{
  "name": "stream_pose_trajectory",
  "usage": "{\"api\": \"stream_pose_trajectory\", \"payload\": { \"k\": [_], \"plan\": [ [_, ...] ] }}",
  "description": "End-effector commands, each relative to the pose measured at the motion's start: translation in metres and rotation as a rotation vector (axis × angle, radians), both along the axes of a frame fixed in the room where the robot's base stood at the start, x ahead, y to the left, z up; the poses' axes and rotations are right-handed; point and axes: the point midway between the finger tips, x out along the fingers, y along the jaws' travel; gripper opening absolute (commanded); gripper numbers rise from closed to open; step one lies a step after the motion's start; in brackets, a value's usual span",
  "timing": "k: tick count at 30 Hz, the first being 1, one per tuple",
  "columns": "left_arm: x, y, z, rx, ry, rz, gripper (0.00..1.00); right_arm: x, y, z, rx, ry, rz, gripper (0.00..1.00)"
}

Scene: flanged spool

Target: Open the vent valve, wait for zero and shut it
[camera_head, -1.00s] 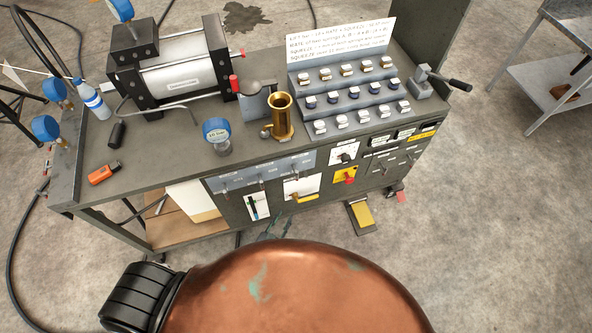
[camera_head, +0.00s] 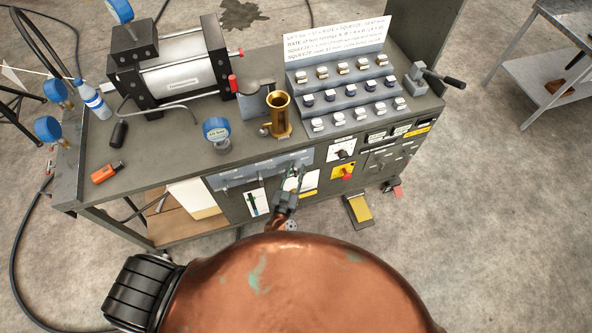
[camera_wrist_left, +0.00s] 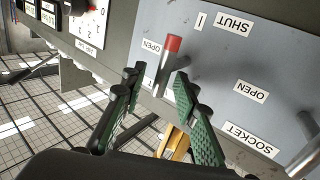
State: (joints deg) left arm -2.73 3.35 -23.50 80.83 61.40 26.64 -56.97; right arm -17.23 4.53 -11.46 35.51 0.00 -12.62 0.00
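A blue-grey valve panel (camera_head: 240,176) is on the front of the bench; its OPEN, SHUT and SOCKET labels appear upside down in the left wrist view (camera_wrist_left: 215,60). A red-tipped lever (camera_wrist_left: 168,62) stands out from it near an OPEN label; I cannot read which valve it is. My left gripper (camera_head: 297,172) is at the panel's right end. In the left wrist view its green-padded fingers (camera_wrist_left: 160,95) are open, with the lever just beyond and between them, seemingly untouched. A blue gauge (camera_head: 216,130) stands on the bench; its reading is too small to tell. My right gripper is not in view.
A second grey lever (camera_wrist_left: 304,145) is at the wrist view's right edge. A yellow plate with a red knob (camera_head: 345,171) lies right of the gripper. A brass cylinder (camera_head: 279,114) and a rack of small blocks (camera_head: 345,95) stand on the bench top (camera_head: 165,150).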

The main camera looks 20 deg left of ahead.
Motion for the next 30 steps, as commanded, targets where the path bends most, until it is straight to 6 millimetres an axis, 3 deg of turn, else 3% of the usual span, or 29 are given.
{"api": "stream_pose_trajectory", "payload": {
  "k": [8,20,30],
  "plan": [
    [0.0010,0.0000,-0.0004,0.000,0.001,0.000,0.27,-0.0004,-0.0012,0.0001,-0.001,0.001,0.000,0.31],
    [0.0009,-0.0004,-0.0004,0.000,0.001,-0.001,0.00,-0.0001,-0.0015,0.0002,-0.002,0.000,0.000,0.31],
    [0.0008,-0.0002,-0.0009,-0.003,-0.001,-0.001,0.00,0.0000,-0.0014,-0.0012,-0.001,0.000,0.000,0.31]
  ]
}}
